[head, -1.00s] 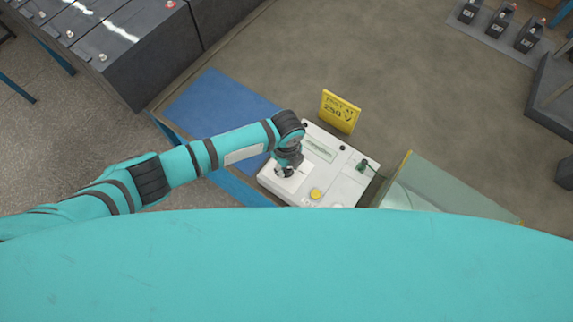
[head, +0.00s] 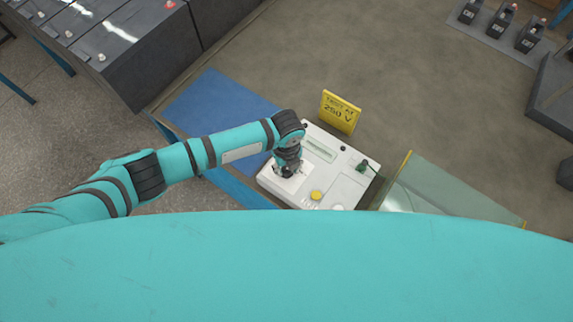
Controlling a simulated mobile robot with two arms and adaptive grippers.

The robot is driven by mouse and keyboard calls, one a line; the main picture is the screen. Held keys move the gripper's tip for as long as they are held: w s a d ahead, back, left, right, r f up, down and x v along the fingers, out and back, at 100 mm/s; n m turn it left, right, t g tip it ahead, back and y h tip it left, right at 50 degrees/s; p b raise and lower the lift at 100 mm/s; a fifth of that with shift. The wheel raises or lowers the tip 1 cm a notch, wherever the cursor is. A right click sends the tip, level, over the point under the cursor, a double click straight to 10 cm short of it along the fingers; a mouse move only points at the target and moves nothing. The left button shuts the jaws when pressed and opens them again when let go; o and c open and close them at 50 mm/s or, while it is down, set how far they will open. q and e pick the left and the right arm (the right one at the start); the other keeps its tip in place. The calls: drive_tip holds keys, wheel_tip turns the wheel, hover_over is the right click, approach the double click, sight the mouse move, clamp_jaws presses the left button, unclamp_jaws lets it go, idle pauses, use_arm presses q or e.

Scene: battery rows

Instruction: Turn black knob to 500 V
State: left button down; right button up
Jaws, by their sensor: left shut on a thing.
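The white test unit (head: 350,188) stands on the bench below my left arm. My left gripper (head: 287,172) points down at the pale dial area on the unit's left part and is shut on the black knob. The gripper covers the knob, so its pointer and the scale marks around it cannot be read. A yellow sign (head: 340,112) behind the unit appears to read "TEST AT 250 V". My right gripper is not in view.
The unit also has a yellow button (head: 316,195), a display window (head: 319,149) and a green plug (head: 362,166). A blue mat (head: 222,105) lies to the left. A clear, yellow-edged screen (head: 440,187) stands to the right. Dark battery cases (head: 115,40) stand at the upper left.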

use_arm(q)
drive_tip(key=c, duration=0.9)
unclamp_jaws()
drive_tip(key=shift+c, duration=0.2)
drive_tip(key=shift+r, duration=0.15)
wheel_tip(320, 180, up, 12)
